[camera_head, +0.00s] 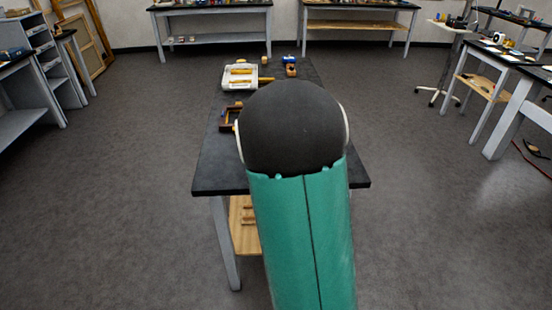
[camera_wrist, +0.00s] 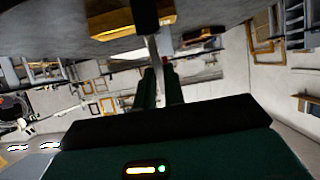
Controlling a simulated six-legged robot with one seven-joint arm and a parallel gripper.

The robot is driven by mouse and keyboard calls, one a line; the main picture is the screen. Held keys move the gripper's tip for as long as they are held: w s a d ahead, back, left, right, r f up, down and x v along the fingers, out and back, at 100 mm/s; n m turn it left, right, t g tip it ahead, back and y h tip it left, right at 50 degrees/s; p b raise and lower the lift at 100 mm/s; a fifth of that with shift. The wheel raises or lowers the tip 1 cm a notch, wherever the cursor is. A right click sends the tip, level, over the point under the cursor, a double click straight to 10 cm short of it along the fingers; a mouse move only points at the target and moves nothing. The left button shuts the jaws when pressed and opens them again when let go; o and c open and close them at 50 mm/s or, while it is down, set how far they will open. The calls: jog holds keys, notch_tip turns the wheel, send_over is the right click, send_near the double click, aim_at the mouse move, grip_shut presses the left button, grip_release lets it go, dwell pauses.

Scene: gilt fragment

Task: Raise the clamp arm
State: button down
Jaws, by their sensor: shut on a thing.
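In the wrist view, the picture looks upside down. My gripper (camera_wrist: 159,80) has its two dark green fingers close together, shut on a thin pale bar, which appears to be the clamp arm (camera_wrist: 154,47). The bar runs from between the fingertips to a dark upright block (camera_wrist: 145,14). A yellow-gold block (camera_wrist: 118,22) lies beside the dark block. A small red spot shows near the fingertips; I cannot tell what it is. In the head view, my own arm hides my gripper and the clamp.
The dark workbench (camera_head: 215,178) stretches away ahead. On it are a brown frame-like piece (camera_head: 227,118), a white tray (camera_head: 239,76) with yellow items, and a small blue-and-orange object (camera_head: 290,66). Other tables stand along the walls. Floor on both sides is free.

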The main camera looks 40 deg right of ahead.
dwell(0.4)
jog(key=c, duration=1.5)
grip_release()
jog(key=v, duration=1.3)
jog(key=shift+s+a+r, duration=0.1)
jog(key=shift+s+a, duration=0.1)
jog(key=shift+s, duration=0.1)
jog(key=shift+a, duration=0.1)
